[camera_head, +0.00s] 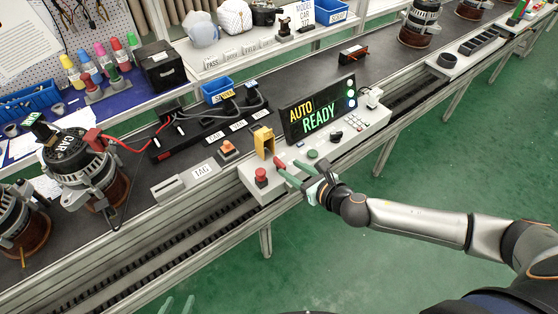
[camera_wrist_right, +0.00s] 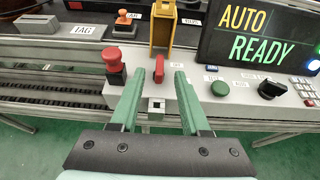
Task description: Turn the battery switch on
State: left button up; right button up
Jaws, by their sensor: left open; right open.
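A red upright switch handle (camera_wrist_right: 158,68), which looks like the battery switch, stands on the front of the grey control panel (camera_wrist_right: 229,108). A small label beside it is too blurred to read surely. The handle also shows in the head view (camera_head: 280,161). My right gripper (camera_wrist_right: 158,78) is open, with one green finger on each side of the handle in the picture; I cannot tell whether either touches it. In the head view, my right gripper (camera_head: 291,171) reaches the panel's front edge from the right. My left gripper (camera_head: 177,305) is open and empty at the bottom edge, away from the panel.
A red mushroom button (camera_head: 261,175) is left of the handle and a yellow bracket (camera_head: 264,142) behind it. A green button (camera_wrist_right: 220,89) and black rotary knob (camera_wrist_right: 271,89) are to the right. The display (camera_head: 318,109) reads AUTO READY. Alternators (camera_head: 88,165) stand on the line.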

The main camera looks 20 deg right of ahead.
aim_at(280, 162)
jog(key=x, duration=0.6)
jog(key=shift+w+a+f, duration=0.1)
jog(key=shift+w, duration=0.1)
grip_shut()
dwell(0.5)
